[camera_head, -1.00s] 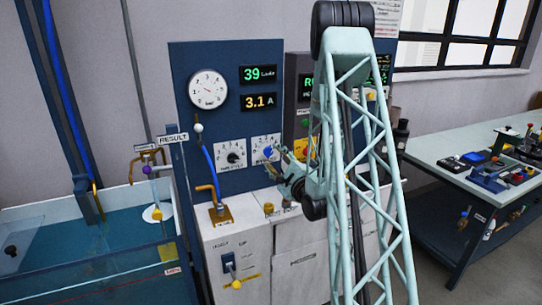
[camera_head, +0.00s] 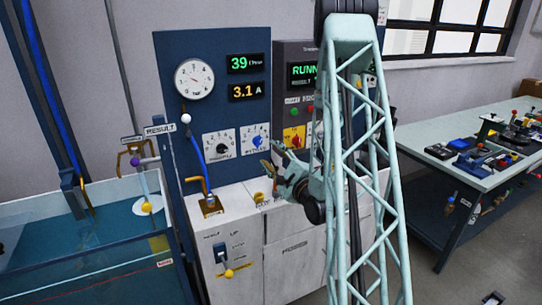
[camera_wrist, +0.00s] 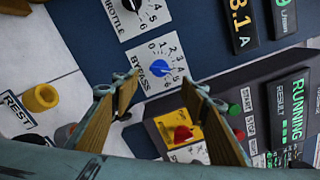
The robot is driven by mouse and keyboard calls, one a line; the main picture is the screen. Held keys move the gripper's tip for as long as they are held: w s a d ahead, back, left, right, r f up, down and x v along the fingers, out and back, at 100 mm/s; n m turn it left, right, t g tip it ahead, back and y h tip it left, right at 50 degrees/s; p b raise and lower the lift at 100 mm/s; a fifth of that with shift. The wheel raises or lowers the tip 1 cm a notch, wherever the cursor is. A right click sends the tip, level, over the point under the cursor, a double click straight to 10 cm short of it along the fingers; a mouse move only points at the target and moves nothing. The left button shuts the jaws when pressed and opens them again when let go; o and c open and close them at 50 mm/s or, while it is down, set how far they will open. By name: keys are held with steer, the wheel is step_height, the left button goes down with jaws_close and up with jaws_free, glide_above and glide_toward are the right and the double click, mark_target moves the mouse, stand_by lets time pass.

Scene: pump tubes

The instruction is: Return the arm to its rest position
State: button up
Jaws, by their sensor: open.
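My arm, a pale green lattice link (camera_head: 362,150), is raised in front of the control cabinet. My gripper (camera_head: 271,158) is open and empty, in front of the panel, just right of and below the blue bypass knob (camera_head: 257,141). In the wrist view, the two wooden-looking fingers of my gripper (camera_wrist: 160,88) are spread apart. The blue bypass knob (camera_wrist: 162,67) shows beyond them on its white dial, with clear space between. No finger touches a knob.
The red knob on a yellow plate (camera_head: 293,138) and start and stop buttons sit close by. A lever (camera_head: 204,190) with a blue hose stands left. A glass-sided water tank (camera_head: 100,240) is far left. A workbench with tools (camera_head: 480,165) is right.

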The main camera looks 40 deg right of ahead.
stand_by(0.4)
steer(key=w+a+r+n+g+y, duration=0.1)
steer(key=w+a+r+n+g, duration=0.15)
steer(key=a+n, duration=0.2)
steer(key=w+a+r+n+g+y, duration=0.1)
steer(key=w+a+r+n, duration=0.1)
steer(key=a+r+n, duration=0.3)
steer(key=s+a+r+n+g, duration=0.4)
steer(key=s+a+n, duration=0.25)
steer(key=a, duration=0.55)
steer(key=s+a+r+n+g+y, duration=0.1)
steer(key=s+a+r+n+g, duration=0.1)
steer(key=s+a+n, duration=0.2)
steer(key=s+a+r+n+g+y, duration=0.1)
steer(key=s+a+r+n, duration=0.1)
steer(key=s+a, duration=0.9)
steer(key=s+a+r+n+g+y, duration=0.1)
steer(key=s+a+n, duration=0.4)
steer(key=s, duration=1.7)
steer(key=shift+a+r+n+g+y, duration=0.3)
steer(key=shift+a+r+g, duration=0.6)
steer(key=shift+a, duration=0.3)
